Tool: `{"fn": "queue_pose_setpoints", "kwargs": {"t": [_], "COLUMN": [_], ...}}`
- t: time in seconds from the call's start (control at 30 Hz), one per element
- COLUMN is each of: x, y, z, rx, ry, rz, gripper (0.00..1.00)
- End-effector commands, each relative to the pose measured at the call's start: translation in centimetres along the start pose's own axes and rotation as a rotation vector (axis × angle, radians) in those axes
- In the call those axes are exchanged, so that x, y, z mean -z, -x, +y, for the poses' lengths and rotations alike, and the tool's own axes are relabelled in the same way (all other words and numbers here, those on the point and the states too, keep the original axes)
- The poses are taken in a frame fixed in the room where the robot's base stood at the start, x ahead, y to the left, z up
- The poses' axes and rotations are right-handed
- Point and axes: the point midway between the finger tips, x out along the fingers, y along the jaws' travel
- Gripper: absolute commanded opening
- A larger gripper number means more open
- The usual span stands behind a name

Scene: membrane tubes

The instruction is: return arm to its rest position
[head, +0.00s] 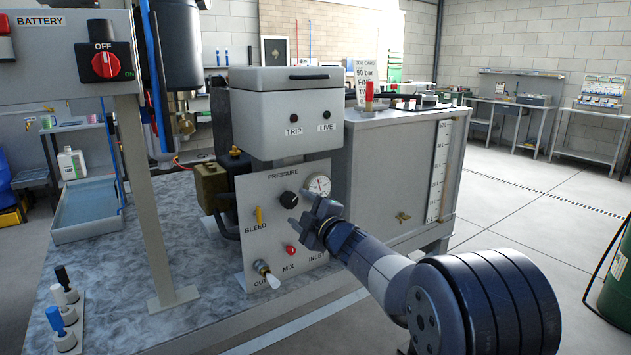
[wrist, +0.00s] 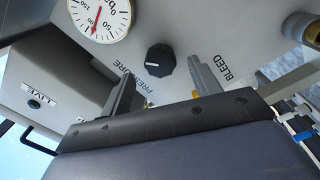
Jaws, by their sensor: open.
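My gripper (head: 312,213) is in front of the grey control panel (head: 262,190), close to the black pressure knob (head: 289,199). In the wrist view my gripper (wrist: 163,85) has its two fingers spread apart with nothing between them. The pressure knob (wrist: 161,60) shows beyond the fingertips, apart from them. My arm (head: 380,265) reaches in from the lower right. The pressure gauge (head: 319,186) is just above my gripper in the head view and shows at the upper left in the wrist view (wrist: 100,15). Part of the panel's lower right is hidden behind my gripper.
A grey tank (head: 385,170) stands to the right. A battery switch (head: 106,65) is at the upper left.

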Motion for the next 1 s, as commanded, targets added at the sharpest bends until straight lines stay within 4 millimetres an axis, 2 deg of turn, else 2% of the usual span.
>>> {"fn": "queue_pose_setpoints", "kwargs": {"t": [0.2, 0.6, 1.0], "x": [0.0, 0.3, 0.3], "y": [-3.7, -3.4, -3.3], "z": [0.0, 0.3, 0.2], "rx": [0.001, -0.001, -0.003], "ry": [-0.001, -0.477, -0.825], "rz": [0.000, -0.014, -0.024], "gripper": [0.59, 0.59, 0.59]}}
